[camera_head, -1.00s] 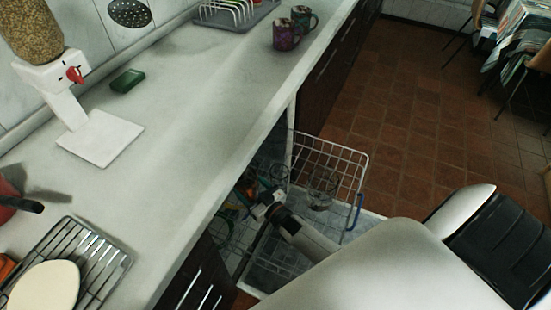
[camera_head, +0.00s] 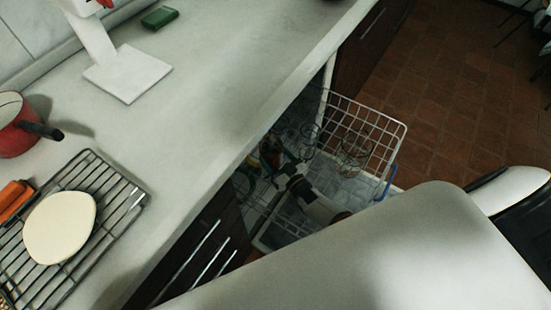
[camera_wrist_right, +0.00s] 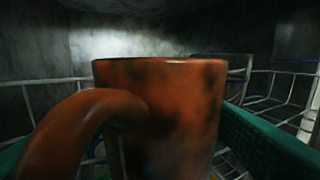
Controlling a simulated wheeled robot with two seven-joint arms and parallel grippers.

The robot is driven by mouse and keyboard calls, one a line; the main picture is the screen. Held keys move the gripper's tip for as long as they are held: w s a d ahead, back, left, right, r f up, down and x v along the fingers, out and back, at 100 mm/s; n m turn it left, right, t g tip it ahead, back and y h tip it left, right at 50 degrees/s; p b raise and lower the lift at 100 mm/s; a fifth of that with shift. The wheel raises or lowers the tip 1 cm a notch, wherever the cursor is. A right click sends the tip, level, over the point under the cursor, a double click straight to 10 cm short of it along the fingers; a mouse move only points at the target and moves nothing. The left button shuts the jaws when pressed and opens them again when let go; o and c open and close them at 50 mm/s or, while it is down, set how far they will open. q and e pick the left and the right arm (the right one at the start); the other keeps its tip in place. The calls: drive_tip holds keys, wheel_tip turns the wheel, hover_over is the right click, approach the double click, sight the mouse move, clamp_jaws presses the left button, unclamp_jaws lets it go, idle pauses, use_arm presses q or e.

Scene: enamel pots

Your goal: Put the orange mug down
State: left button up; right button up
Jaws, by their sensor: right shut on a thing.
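The orange mug (camera_wrist_right: 175,110) fills the middle of the right wrist view, upright, with its handle toward the lower left. The green finger pad (camera_wrist_right: 270,145) of my right gripper is beside it on the right; a bit of green shows at the left edge. My right gripper (camera_head: 274,158) is shut on the mug inside the open dishwasher, below the counter. In the head view the mug is small and dark, mostly hidden by the gripper. Whether its base touches the rack is hidden. My left gripper is not in view.
The wire dishwasher rack (camera_head: 375,122) holds glassware (camera_head: 355,155). Grey walls close in behind the mug in the wrist view. The counter (camera_head: 215,75) bears a white stand (camera_head: 128,72), a red pot (camera_head: 15,128) and a wire cooling rack (camera_head: 120,205).

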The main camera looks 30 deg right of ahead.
sight(278, 160)
drive_tip(key=o, duration=0.7)
drive_tip(key=shift+f, duration=0.1)
drive_tip(key=o, duration=0.5)
drive_tip(key=shift+c, duration=0.2)
drive_tip(key=shift+r, duration=0.4)
drive_tip(key=s, duration=0.2)
drive_tip(key=s+p, duration=0.1)
drive_tip(key=s, duration=0.2)
drive_tip(key=s+d, duration=0.1)
drive_tip(key=s, duration=0.1)
drive_tip(key=shift+s+f, duration=0.2)
drive_tip(key=shift+s, duration=0.05)
